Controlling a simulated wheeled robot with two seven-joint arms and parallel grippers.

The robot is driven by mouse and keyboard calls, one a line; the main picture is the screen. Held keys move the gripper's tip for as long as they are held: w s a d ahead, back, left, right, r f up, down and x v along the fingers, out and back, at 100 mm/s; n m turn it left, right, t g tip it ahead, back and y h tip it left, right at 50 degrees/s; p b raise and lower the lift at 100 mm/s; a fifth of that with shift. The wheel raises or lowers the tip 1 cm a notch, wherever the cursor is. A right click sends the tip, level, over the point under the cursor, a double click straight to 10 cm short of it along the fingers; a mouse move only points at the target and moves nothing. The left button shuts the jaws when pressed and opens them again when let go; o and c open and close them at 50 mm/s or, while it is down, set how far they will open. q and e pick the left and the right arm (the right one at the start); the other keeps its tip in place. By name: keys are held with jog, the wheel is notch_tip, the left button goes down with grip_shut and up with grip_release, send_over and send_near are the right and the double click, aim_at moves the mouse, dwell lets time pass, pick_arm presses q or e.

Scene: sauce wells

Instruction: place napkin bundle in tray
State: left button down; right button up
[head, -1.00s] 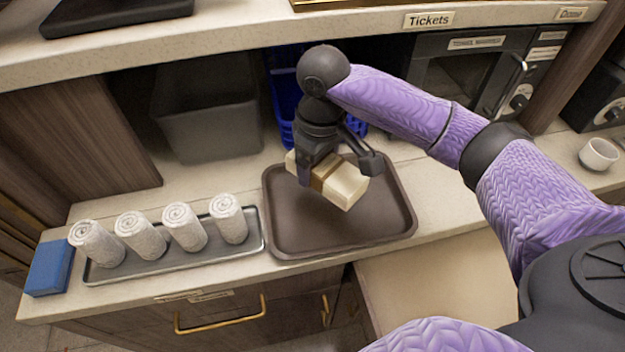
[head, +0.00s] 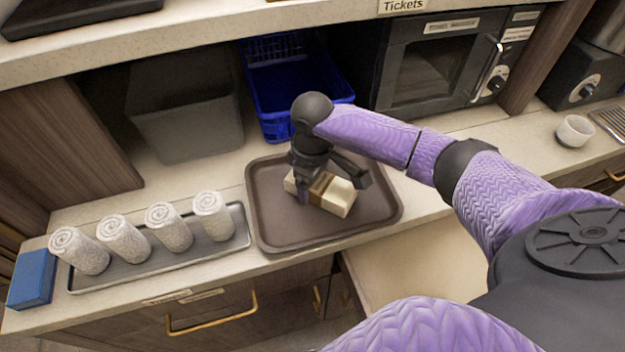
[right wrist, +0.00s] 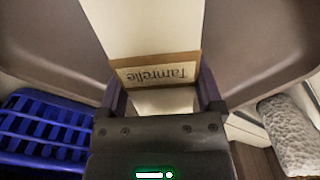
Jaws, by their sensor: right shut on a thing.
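The napkin bundle (head: 338,197) is a cream block with a brown band. It is over the middle of the dark brown tray (head: 272,238), low and seemingly at its surface; I cannot tell whether it touches. My right gripper (head: 318,190) comes down on it from above and is shut around its banded middle. In the right wrist view, the bundle (right wrist: 150,28) lies between the fingers (right wrist: 160,95), and its band shows printed lettering. The tray (right wrist: 255,50) shows on both sides of it. My left gripper is not in view.
Several rolled white towels (head: 168,226) stand on a grey metal tray (head: 160,270) at the left, beside a blue block (head: 32,278). A blue basket (head: 290,85), a grey bin (head: 185,115) and a microwave (head: 432,70) stand behind. A white cup (head: 574,132) is at the right.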

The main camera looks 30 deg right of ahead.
jog(key=shift+f, duration=0.1)
jog(key=o, duration=1)
notch_tip(320, 180, up, 12)
jog(key=p, duration=0.4)
